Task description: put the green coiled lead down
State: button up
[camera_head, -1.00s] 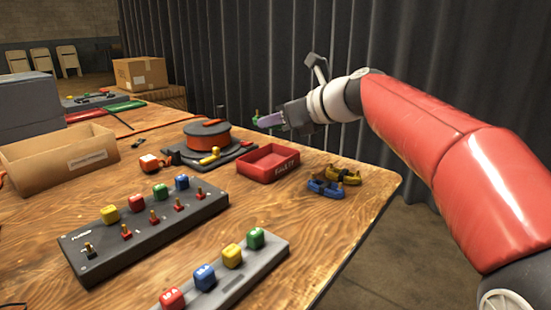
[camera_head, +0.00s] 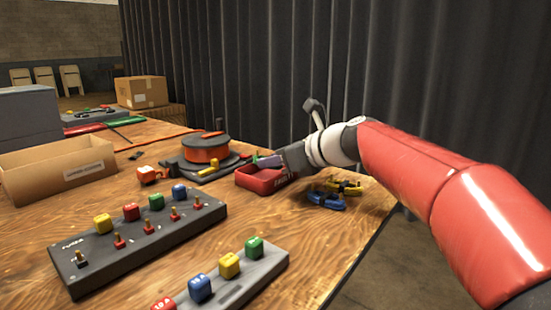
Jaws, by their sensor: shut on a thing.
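My gripper (camera_head: 263,161) is shut at the end of my red arm, just above the red tray (camera_head: 250,182). A small green bit of the green coiled lead (camera_head: 255,156) shows at the fingertips; the rest of it is hidden behind the gripper or too small to make out. A blue coiled lead (camera_head: 326,200) and a yellow coiled lead (camera_head: 347,187) lie on the table to the right of the red tray. The gripper covers part of the tray's far side and inside.
The wooden table (camera_head: 270,225) holds a dark switch panel (camera_head: 150,235), a grey strip with coloured blocks (camera_head: 235,285), an orange reel (camera_head: 206,150) and an open cardboard box (camera_head: 60,170). Bare wood lies in front of the red tray. A dark curtain (camera_head: 300,60) hangs behind.

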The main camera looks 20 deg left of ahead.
jog(key=o, duration=1)
jog(key=shift+r, duration=0.4)
jog(key=p+v, duration=0.1)
jog(key=v, duration=1)
jog(key=shift+s+d, duration=0.15)
jog(key=shift+d, duration=0.25)
